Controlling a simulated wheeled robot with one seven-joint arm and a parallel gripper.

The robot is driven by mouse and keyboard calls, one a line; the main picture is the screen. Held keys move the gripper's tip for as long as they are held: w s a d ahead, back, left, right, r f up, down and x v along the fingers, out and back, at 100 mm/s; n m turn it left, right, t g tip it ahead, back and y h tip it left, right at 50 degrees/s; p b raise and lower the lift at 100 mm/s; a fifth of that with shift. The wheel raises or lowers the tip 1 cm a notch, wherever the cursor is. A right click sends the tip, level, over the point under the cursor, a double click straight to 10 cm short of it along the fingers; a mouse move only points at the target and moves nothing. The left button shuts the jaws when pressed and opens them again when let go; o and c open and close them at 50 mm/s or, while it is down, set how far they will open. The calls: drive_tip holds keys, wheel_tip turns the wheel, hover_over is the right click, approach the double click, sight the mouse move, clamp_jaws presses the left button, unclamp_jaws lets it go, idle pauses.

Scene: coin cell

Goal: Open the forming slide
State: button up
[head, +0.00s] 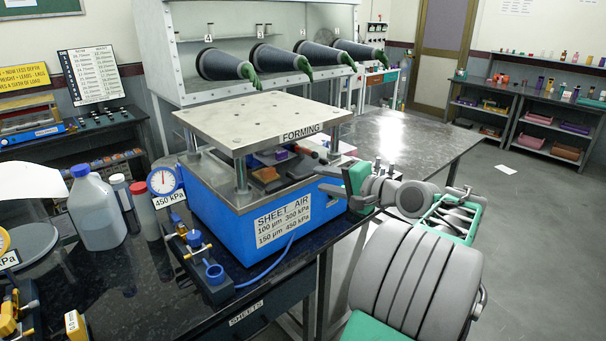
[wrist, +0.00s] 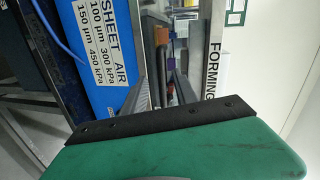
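The forming press (head: 262,210) is a blue box with posts carrying a flat metal plate marked FORMING (head: 265,118). Between box and plate, the slide area shows a brown-orange block (head: 265,174) and a small purple block (head: 281,154). A dark bar with a reddish end (head: 303,153) lies at the right of that gap; I cannot tell whether it is the slide's handle. My gripper (head: 326,179) is at the press's right front side, its two grey fingers apart. In the wrist view, the fingers (wrist: 163,92) point into the gap, with nothing clearly held. The slide's inner part is hidden.
A pressure gauge (head: 163,181), a large bottle (head: 95,208) and smaller bottles stand left of the press. The metal tabletop (head: 400,135) behind right is largely clear.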

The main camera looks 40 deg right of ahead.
drive_tip(key=w, duration=0.2)
drive_tip(key=w+d+m+p, duration=0.1)
drive_tip(key=w, duration=0.1)
drive_tip(key=w+f+m, duration=0.1)
drive_tip(key=w, duration=0.1)
drive_tip(key=shift+w+d+f+h, duration=0.1)
drive_tip(key=shift+w+d+h, duration=0.15)
drive_tip(key=shift+d+h, duration=0.15)
drive_tip(key=shift+c, duration=0.3)
clamp_jaws()
idle(0.7)
